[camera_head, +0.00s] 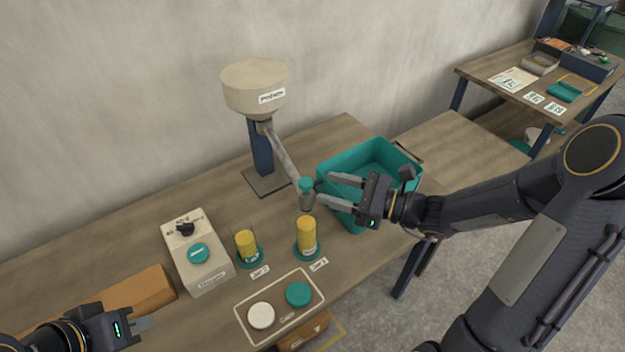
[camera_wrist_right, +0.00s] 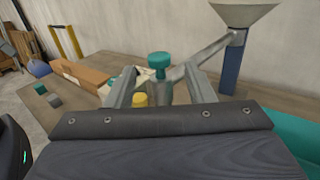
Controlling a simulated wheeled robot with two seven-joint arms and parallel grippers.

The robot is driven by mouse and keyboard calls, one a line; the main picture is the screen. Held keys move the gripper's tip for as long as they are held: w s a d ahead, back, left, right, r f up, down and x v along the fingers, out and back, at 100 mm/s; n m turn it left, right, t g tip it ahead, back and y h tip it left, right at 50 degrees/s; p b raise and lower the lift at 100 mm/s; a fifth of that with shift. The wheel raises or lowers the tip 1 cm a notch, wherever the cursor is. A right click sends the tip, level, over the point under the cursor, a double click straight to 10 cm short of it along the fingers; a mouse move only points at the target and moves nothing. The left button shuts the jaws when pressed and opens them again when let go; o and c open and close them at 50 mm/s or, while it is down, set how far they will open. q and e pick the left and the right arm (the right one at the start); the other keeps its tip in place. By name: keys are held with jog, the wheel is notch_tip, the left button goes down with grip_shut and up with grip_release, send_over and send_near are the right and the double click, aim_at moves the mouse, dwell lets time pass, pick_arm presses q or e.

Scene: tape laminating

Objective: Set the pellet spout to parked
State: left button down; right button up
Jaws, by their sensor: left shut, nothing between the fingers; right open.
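The pellet hopper (camera_head: 255,90) stands on a blue post at the back of the table. Its grey spout (camera_head: 284,155) slopes down to the front right and ends in a nozzle with a teal knob (camera_head: 306,184). The nozzle hangs above the right yellow jar (camera_head: 306,234). My right gripper (camera_head: 323,188) is open just right of the knob. In the right wrist view the knob (camera_wrist_right: 158,62) shows between the fingers (camera_wrist_right: 160,90); contact cannot be told. My left gripper (camera_head: 146,324) is shut and empty at the bottom left.
A teal bin (camera_head: 338,213) stands behind my right gripper. A second yellow jar (camera_head: 246,244) stands left of the first.

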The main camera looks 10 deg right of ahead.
aim_at(312, 183)
jog(key=b+x, duration=0.1)
jog(key=x, duration=0.5)
jog(key=shift+a, duration=0.3)
grip_shut()
